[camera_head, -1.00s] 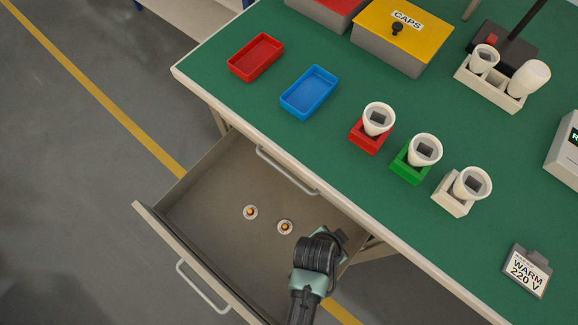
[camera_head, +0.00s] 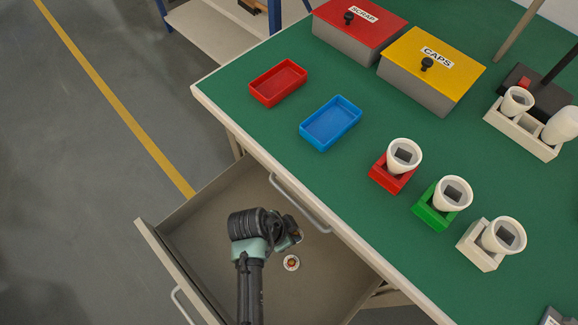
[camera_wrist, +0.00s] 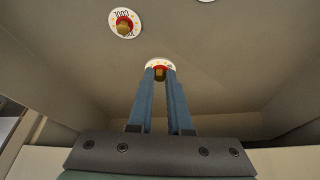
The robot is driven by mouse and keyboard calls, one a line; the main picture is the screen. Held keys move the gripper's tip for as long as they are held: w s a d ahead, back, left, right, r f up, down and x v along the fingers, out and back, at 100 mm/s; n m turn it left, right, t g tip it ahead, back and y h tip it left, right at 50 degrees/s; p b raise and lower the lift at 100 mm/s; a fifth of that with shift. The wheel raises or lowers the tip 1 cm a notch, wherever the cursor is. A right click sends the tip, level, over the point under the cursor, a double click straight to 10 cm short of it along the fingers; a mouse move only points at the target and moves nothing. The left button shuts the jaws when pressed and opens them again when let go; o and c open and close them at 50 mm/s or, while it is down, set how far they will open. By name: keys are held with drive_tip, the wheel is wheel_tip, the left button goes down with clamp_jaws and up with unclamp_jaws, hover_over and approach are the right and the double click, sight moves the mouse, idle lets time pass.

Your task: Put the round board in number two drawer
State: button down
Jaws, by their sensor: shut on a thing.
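My gripper (camera_wrist: 160,72) is shut on the brown centre knob of a round board (camera_wrist: 158,63), white-rimmed with a red middle. I cannot tell whether this board touches the drawer floor. In the head view my gripper (camera_head: 291,236) is inside the open drawer (camera_head: 320,275), and the held board is hidden. Another round board (camera_head: 291,263) lies on the drawer floor just below the gripper in the picture. The wrist view shows a lying round board (camera_wrist: 125,24) and a sliver of another white disc at the top edge. The drawer's number is not visible.
The green bench (camera_head: 270,125) overhangs the drawer. On it are a red tray (camera_head: 278,83), a blue tray (camera_head: 330,123), white sockets in coloured holders and lidded SCRAP (camera_head: 361,25) and CAPS (camera_head: 432,65) boxes. The drawer's front wall (camera_head: 180,270) stands near my arm.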

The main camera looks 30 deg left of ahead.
drive_tip(key=f, duration=0.1)
drive_tip(key=a+f+b, duration=0.1)
drive_tip(key=f, duration=0.1)
drive_tip(key=shift+w+a, duration=0.15)
drive_tip(key=shift+f+b, duration=0.25)
drive_tip(key=shift+b, duration=0.05)
drive_tip(key=shift+f, duration=0.25)
drive_tip(key=c, duration=0.8)
unclamp_jaws()
drive_tip(key=shift+r, duration=0.1)
drive_tip(key=shift+c, duration=0.2)
